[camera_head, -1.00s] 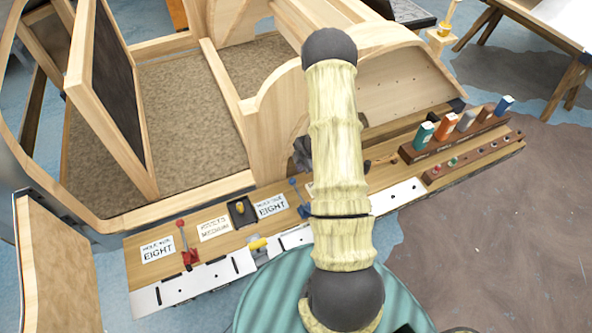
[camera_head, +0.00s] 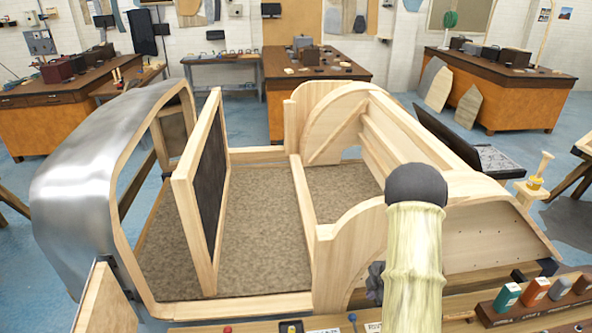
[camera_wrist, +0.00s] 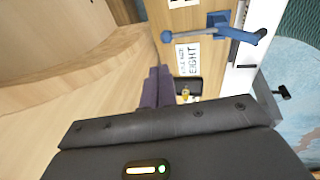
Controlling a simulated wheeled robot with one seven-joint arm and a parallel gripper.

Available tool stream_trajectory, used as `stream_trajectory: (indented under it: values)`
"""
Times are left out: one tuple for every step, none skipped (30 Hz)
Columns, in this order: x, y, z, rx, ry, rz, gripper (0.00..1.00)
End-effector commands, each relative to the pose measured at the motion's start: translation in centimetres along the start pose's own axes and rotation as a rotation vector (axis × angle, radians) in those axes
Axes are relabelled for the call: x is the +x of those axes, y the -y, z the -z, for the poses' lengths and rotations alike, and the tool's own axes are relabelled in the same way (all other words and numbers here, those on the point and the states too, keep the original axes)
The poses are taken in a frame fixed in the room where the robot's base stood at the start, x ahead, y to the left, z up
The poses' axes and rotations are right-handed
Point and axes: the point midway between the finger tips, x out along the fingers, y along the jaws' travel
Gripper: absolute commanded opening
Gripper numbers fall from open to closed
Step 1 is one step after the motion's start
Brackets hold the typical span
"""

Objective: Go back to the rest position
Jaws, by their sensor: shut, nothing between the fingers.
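My gripper (camera_wrist: 156,88) shows in the wrist view as dark fingers pressed together, shut and empty. It hangs beside the pale wooden bodyframe, above the board with the switches. In the head view a dark part of my gripper (camera_head: 374,281) shows left of my arm, largely hidden behind it.
The wooden bodyframe (camera_head: 328,260) fills the middle of the head view, with a curved metal shell (camera_head: 80,185) at left. Bottles, including a teal one (camera_head: 507,297), stand in a rack at lower right. Workbenches (camera_head: 318,70) line the back. Blue floor lies between.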

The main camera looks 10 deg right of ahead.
Motion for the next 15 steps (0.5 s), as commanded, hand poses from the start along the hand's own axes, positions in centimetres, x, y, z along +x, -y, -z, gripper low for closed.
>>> stream_trajectory:
  values:
    - [-0.2,-0.2,0.2,0.007,0.003,-0.006,0.0]
    - [-0.4,-0.4,0.3,0.015,0.007,-0.012,0.0]
    - [-0.8,-0.7,0.6,0.031,0.014,-0.024,0.0]
    - [-1.1,-1.1,0.8,0.047,0.022,-0.035,0.0]
    - [-1.6,-1.4,1.1,0.068,0.031,-0.048,0.0]
    - [-2.3,-2.0,1.6,0.101,0.044,-0.069,0.0]
    - [-2.9,-2.4,1.9,0.132,0.057,-0.086,0.0]
    - [-3.6,-2.8,2.4,0.166,0.068,-0.104,0.0]
    - [-4.5,-3.3,3.0,0.215,0.084,-0.128,0.0]
    - [-5.3,-3.6,3.4,0.255,0.097,-0.146,0.0]
    - [-6.1,-3.8,3.9,0.295,0.107,-0.163,0.0]
    - [-7.0,-4.0,4.6,0.349,0.12,-0.183,0.0]
    - [-7.8,-4.1,5.1,0.389,0.13,-0.196,0.0]
    - [-8.5,-4.1,5.6,0.43,0.139,-0.209,0.0]
    - [-9.4,-4.1,6.2,0.485,0.149,-0.224,0.0]
